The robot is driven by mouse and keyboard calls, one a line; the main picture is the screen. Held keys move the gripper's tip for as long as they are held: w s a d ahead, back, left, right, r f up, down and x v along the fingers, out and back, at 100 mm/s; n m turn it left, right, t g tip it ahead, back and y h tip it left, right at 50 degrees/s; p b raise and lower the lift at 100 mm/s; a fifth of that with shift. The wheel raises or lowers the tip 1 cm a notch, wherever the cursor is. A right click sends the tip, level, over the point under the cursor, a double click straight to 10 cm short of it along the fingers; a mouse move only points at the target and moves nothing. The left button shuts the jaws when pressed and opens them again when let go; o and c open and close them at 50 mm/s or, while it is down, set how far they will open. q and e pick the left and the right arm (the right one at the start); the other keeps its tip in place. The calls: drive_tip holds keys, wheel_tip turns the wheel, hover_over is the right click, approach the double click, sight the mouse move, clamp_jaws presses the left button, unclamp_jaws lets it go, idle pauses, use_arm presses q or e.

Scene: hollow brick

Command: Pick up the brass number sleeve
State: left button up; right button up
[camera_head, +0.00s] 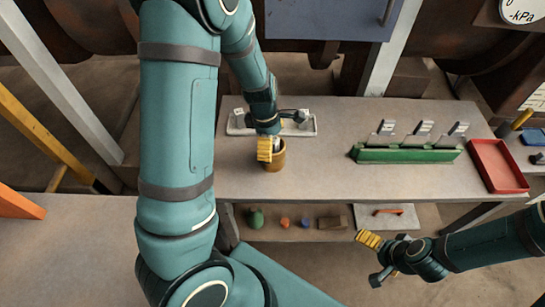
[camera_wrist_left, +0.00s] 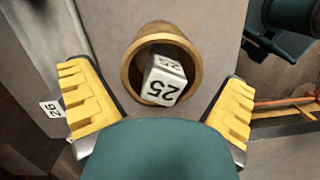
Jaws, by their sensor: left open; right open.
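The brass number sleeve (camera_head: 279,161) stands upright near the front left of the grey bench, partly hidden by my left gripper (camera_head: 266,145). In the left wrist view the sleeve (camera_wrist_left: 133,62) shows its round open mouth, with a white cube marked 25 (camera_wrist_left: 164,80) inside it. My left gripper is open, its two yellow fingers spread in that view with the sleeve ahead and between them, not gripped. My right gripper (camera_head: 370,258) is open and empty, low at the right in front of the bench.
A pale tray (camera_head: 311,127) with white blocks lies behind the sleeve. A green rack (camera_head: 405,155) with several upright tags and a red tray (camera_head: 497,165) stand to the right. Small objects sit on the lower shelf (camera_head: 336,235). The bench between sleeve and rack is clear.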

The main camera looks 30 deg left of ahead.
use_arm(q)
drive_tip(key=f, duration=0.3)
drive_tip(key=shift+d+b, duration=0.25)
drive_tip(key=shift+b, duration=0.05)
drive_tip(key=shift+r, duration=0.1)
drive_tip(key=c, duration=1.1)
drive_tip(key=shift+c, duration=0.2)
